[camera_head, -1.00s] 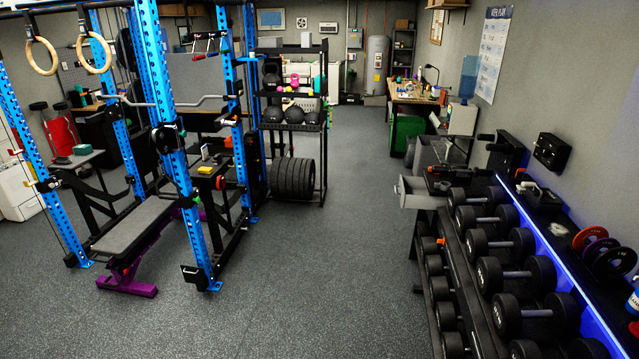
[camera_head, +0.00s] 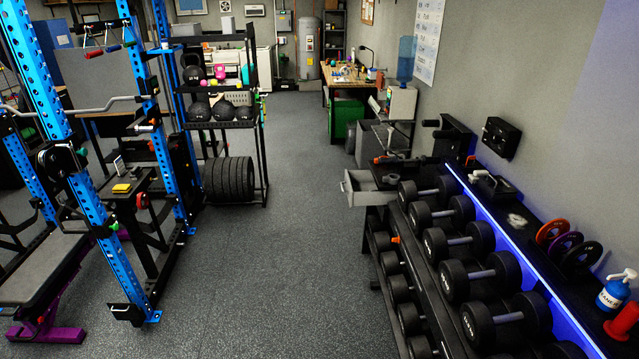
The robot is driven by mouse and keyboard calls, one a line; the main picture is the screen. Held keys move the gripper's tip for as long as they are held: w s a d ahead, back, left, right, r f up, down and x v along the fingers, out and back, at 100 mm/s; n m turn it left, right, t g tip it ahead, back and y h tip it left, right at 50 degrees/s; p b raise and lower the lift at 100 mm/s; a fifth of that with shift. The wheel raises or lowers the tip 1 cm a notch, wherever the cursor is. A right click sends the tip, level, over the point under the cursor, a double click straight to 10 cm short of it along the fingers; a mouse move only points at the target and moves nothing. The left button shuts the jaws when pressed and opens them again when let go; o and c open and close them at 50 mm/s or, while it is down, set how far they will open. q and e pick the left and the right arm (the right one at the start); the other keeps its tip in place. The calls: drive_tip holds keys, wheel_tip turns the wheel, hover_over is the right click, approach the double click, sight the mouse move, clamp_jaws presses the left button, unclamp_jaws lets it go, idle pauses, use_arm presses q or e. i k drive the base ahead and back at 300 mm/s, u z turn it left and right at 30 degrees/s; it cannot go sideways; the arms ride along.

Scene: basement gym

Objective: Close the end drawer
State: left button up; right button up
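A grey drawer (camera_head: 366,189) is pulled out to the left from the far end of the black dumbbell rack, on the right side of the head view. Its front panel faces left, over the open floor. Part of its inside shows from above. Neither of my grippers shows in the head view, so nothing of mine is seen near the drawer.
The dumbbell rack (camera_head: 425,262) with several dumbbells runs along the right wall. A blue power rack (camera_head: 98,200) with a bench stands at the left. Weight plates (camera_head: 229,181) sit under a shelf unit. The grey floor (camera_head: 280,270) between is clear.

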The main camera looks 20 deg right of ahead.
sight(358, 185)
drive_tip(key=z, duration=0.15)
drive_tip(key=i, duration=1.3)
drive_tip(key=z, duration=0.6)
drive_tip(key=i, duration=2.4)
drive_tip(key=z, duration=0.35)
